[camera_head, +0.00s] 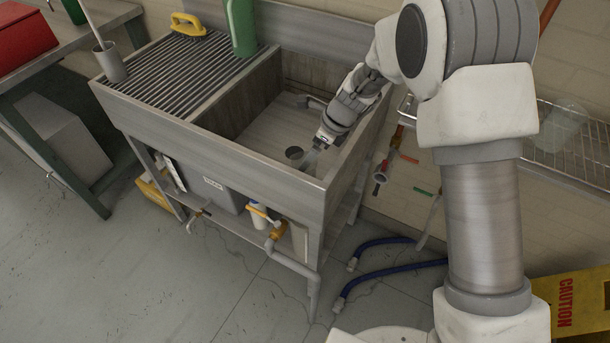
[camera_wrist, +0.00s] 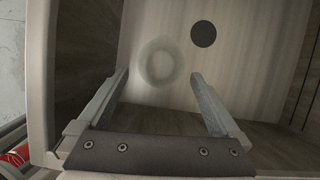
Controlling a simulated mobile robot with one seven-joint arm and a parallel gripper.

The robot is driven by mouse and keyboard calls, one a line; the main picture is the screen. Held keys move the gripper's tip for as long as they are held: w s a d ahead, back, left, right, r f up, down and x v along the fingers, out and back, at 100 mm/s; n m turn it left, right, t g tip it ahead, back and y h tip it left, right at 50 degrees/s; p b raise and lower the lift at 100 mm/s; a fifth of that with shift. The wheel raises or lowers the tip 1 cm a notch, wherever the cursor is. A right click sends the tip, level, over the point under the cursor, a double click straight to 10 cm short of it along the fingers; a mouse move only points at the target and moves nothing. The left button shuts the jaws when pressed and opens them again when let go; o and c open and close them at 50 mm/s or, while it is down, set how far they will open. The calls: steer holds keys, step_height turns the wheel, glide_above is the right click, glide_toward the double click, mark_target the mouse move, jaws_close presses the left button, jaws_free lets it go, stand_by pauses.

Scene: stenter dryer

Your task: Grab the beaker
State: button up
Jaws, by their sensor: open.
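A clear beaker (camera_wrist: 158,64) stands on the sink floor, seen from above as a pale ring in the wrist view. In the head view the beaker (camera_head: 310,161) is faint and partly hidden by my gripper. My gripper (camera_head: 316,147) reaches down into the sink basin from the right. In the wrist view my gripper (camera_wrist: 159,76) is open, with one finger to each side of the beaker's near part. The beaker appears between or just beyond the fingertips. I cannot tell whether a finger touches it.
The sink (camera_head: 268,178) has high walls close around my gripper. A dark drain hole (camera_wrist: 203,33) lies near the beaker. A green bottle (camera_head: 241,27) and yellow brush (camera_head: 188,30) sit by the ribbed drainboard (camera_head: 172,62). A wire shelf (camera_head: 560,155) hangs at right.

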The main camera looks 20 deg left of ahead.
steer(key=b+x, duration=0.1)
steer(key=x, duration=0.8)
steer(key=shift+w+a+f+b, duration=0.15)
steer(key=shift+f+b, duration=0.05)
steer(key=shift+b, duration=0.1)
steer(key=c, duration=1.2)
